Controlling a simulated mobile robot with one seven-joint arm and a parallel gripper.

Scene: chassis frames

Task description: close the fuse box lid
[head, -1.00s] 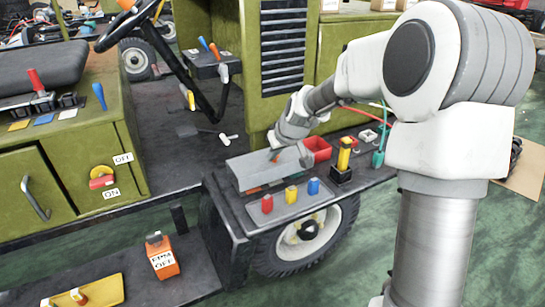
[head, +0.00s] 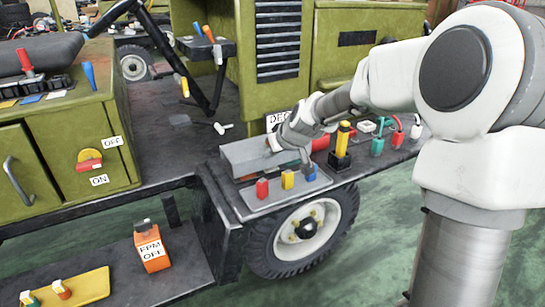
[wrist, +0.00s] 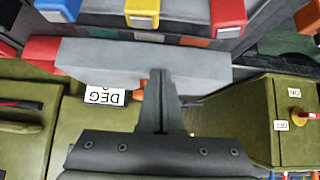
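The fuse box (head: 232,172) is a long grey box on the dark ledge above the wheel. Its grey lid (wrist: 110,60) shows as a broad slab in the wrist view, with a strip of small coloured fuses (wrist: 195,42) along its far edge. The lid looks raised or tilted, but I cannot tell its exact angle. My gripper (wrist: 159,75) is shut and empty, its narrow fingertips overlapping the lid's near edge in the wrist view. I cannot tell whether they touch it. In the head view my wrist hides the fingertips and the box's right end.
Red, yellow and blue plugs (head: 287,179) stand on a grey plate in front of the box. A yellow-and-black lever (head: 341,145) and a partly hidden red container (head: 321,143) stand to its right. A DEG label (wrist: 104,96) is behind.

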